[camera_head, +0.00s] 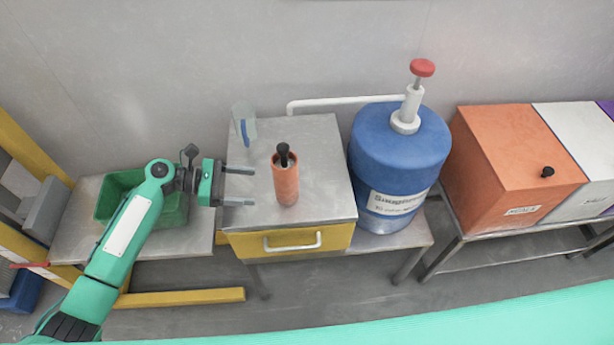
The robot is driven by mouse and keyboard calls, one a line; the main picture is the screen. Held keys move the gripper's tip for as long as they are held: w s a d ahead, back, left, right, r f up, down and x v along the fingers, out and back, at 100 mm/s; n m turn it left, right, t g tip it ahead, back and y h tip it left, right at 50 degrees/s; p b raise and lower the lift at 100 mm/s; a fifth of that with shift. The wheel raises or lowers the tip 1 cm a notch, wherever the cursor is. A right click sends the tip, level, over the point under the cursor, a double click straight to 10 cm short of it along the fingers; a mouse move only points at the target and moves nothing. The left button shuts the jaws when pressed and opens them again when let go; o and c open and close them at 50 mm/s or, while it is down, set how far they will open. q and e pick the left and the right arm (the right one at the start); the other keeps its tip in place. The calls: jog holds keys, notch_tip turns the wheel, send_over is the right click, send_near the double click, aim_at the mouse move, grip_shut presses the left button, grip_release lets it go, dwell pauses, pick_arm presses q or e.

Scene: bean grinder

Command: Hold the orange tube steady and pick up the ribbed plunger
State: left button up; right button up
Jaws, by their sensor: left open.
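The orange tube (286,184) stands upright on the grey top of a yellow-fronted cabinet. The dark plunger (283,152) sticks up out of the tube's top; its lower part is hidden inside, and its ribs are too small to make out. My left gripper (239,186) is open and empty to the left of the tube. Its two fingers point right toward the tube, apart from it, one farther back and one nearer the front. My right gripper is not in view.
A clear cup (244,124) stands at the cabinet's (325,150) back left corner. A blue tank (398,160) with a red-topped pump is close on the right. A green bin (120,188) lies left, partly behind my arm. An orange box (510,165) stands farther right.

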aim_at(278, 188)
pick_arm(q)
jog(key=shift+d+f, duration=0.1)
jog(key=shift+d, duration=0.15)
jog(key=shift+d+f, duration=0.1)
jog(key=shift+d, duration=0.1)
jog(key=b+x, duration=0.2)
jog(key=x, duration=0.2)
jog(key=shift+d+f+b, duration=0.2)
jog(key=shift+d+b, duration=0.15)
jog(key=shift+b, duration=0.05)
jog(key=x, duration=0.1)
jog(key=p+x, duration=0.1)
jog(key=x, duration=0.1)
jog(key=shift+r, duration=0.2)
jog(key=shift+d+f, duration=0.3)
jog(key=shift+d, duration=0.3)
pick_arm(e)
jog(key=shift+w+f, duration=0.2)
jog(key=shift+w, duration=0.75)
pick_arm(q)
jog(key=c, duration=0.7)
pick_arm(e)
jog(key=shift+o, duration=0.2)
